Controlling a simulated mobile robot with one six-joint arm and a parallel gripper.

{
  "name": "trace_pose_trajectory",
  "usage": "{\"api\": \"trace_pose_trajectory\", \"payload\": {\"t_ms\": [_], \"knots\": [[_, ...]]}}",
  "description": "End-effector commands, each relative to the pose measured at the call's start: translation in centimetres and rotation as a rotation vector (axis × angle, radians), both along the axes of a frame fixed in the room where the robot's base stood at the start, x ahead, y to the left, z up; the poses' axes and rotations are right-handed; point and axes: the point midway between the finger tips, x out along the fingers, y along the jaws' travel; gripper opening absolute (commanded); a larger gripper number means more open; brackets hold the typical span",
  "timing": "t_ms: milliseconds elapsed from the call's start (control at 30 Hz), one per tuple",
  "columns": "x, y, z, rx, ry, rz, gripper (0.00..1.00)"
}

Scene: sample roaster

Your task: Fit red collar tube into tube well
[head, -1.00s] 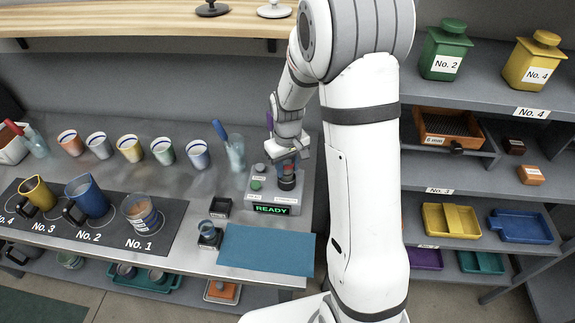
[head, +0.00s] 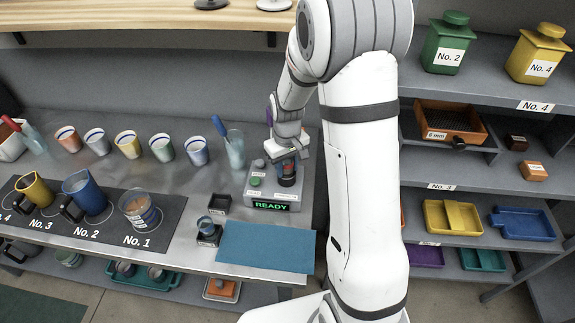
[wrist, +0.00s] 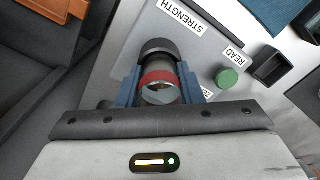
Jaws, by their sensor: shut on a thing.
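The red collar tube (wrist: 158,80) is between the blue fingers of my gripper (wrist: 162,92) in the wrist view, its red band and open glass mouth facing the camera. My gripper is shut on it. Beyond the tube is the black ring of the tube well (wrist: 158,50) on the grey meter. The tube lines up closely with the ring, but I cannot tell how deep it sits. In the head view my gripper (head: 286,162) is directly above the black well (head: 287,181) at the meter's right side, and the tube is mostly hidden there.
The meter (head: 262,196) shows READY and has a green button (wrist: 228,77). In front lie a blue mat (head: 265,246) and small black holders (head: 209,234). Several cups and a glass with a blue-handled tool (head: 233,148) stand left. Shelves (head: 480,180) are on the right.

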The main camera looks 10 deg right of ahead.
Motion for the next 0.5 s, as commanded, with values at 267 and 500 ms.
{"api": "trace_pose_trajectory", "payload": {"t_ms": [267, 500], "knots": [[0.0, 0.0, 1.2, 0.000, -0.001, 0.000, 0.06], [0.1, 0.0, 2.1, 0.000, -0.002, 0.000, 0.06]]}}
